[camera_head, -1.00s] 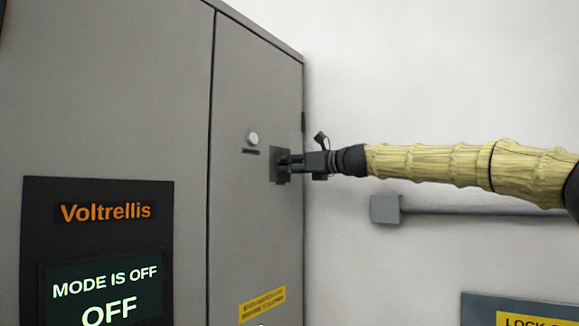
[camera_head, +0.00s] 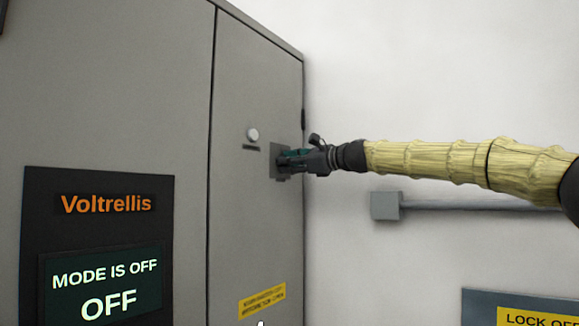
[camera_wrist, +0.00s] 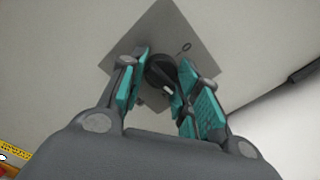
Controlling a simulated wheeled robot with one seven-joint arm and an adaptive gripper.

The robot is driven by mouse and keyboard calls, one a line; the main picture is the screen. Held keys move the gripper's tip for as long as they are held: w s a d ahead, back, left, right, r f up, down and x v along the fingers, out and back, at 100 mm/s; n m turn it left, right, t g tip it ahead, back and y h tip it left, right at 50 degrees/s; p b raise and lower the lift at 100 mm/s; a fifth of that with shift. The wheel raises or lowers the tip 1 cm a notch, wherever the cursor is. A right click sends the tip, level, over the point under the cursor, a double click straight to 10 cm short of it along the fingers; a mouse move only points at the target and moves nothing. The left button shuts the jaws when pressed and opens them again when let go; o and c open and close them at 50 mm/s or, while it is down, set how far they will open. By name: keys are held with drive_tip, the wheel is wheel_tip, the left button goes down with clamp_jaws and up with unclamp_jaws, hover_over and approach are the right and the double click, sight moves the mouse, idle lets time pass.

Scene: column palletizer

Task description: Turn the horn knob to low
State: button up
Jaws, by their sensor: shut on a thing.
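The horn knob (camera_wrist: 160,70) is a dark round knob on a grey square plate (camera_wrist: 195,45) fixed to the cabinet door. In the wrist view a mark like a "0" shows on the plate to the upper right of the knob. My gripper (camera_wrist: 160,82) is shut on the knob, its teal-padded fingers on either side of it. In the head view my gripper (camera_head: 285,162) reaches the plate from the right and hides the knob. The knob's other markings are hidden or too small to read.
A pale round button (camera_head: 252,134) sits on the grey cabinet door (camera_head: 250,80) left of the plate. A black panel with a display (camera_head: 105,285) reads "MODE IS OFF". A yellow label (camera_head: 262,302) is lower down. A grey box (camera_head: 385,206) with conduit is on the wall.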

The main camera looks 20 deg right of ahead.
drive_tip(key=n+b, duration=0.1)
drive_tip(key=n, duration=0.4)
drive_tip(key=shift+b, duration=0.4)
drive_tip(key=shift+d+r+n, duration=0.1)
drive_tip(key=shift+n, duration=0.3)
drive_tip(key=o, duration=1)
drive_tip(key=v, duration=1.2)
drive_tip(key=shift+d, duration=0.15)
drive_tip(key=shift+w, duration=0.1)
